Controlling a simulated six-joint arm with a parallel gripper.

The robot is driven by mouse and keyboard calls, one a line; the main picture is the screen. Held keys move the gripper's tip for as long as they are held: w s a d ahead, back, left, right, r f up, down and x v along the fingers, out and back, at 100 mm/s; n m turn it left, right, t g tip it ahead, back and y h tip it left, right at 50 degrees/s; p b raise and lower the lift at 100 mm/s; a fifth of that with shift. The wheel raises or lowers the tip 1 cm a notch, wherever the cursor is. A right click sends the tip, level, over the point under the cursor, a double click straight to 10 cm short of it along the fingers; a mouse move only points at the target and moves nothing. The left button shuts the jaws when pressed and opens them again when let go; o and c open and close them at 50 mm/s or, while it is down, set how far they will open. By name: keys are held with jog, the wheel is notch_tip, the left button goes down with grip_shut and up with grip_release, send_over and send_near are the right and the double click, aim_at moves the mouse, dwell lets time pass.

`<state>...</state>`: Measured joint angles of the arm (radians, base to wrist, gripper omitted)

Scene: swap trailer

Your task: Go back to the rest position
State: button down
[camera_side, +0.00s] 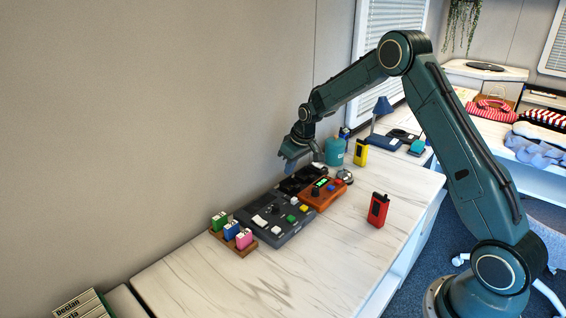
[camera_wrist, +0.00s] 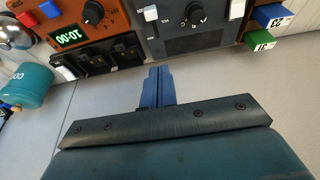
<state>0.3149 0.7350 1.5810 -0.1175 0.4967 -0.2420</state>
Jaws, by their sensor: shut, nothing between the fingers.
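My gripper (camera_side: 290,165) is above the back of the white marbled desk, close to the wall, over the dark devices. In the wrist view my gripper's blue fingers (camera_wrist: 160,88) are together, with nothing between them. Below it stand a dark grey console (camera_side: 275,222) with a knob and buttons, and an orange device (camera_side: 322,193) with a green display. The wrist view shows the orange device (camera_wrist: 72,20) reading 10:00 and the grey console (camera_wrist: 190,32). My gripper touches nothing that I can see.
A wooden holder (camera_side: 233,240) with green, blue and pink blocks is at the near left of the desk (camera_side: 330,250). A red radio (camera_side: 378,209) stands at right. A yellow radio (camera_side: 361,152) and teal canister (camera_side: 335,151) stand farther back. The desk's front right is clear.

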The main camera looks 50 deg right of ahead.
jog(key=s+a+r, duration=0.5)
jog(key=s+r, duration=0.3)
jog(key=r, duration=0.2)
jog(key=s+a+r, duration=0.5)
jog(key=s+r, duration=0.2)
jog(key=r, duration=0.2)
jog(key=s+a+r, duration=0.1)
jog(key=s+a, duration=0.1)
jog(key=s, duration=0.9)
jog(key=s+a+r+t, duration=0.1)
jog(key=s+a, duration=0.2)
jog(key=s, duration=0.9)
jog(key=shift+s+a+t, duration=0.15)
jog(key=shift+a+t, duration=0.05)
jog(key=shift+t, duration=0.1)
jog(key=c, duration=2.1)
grip_release()
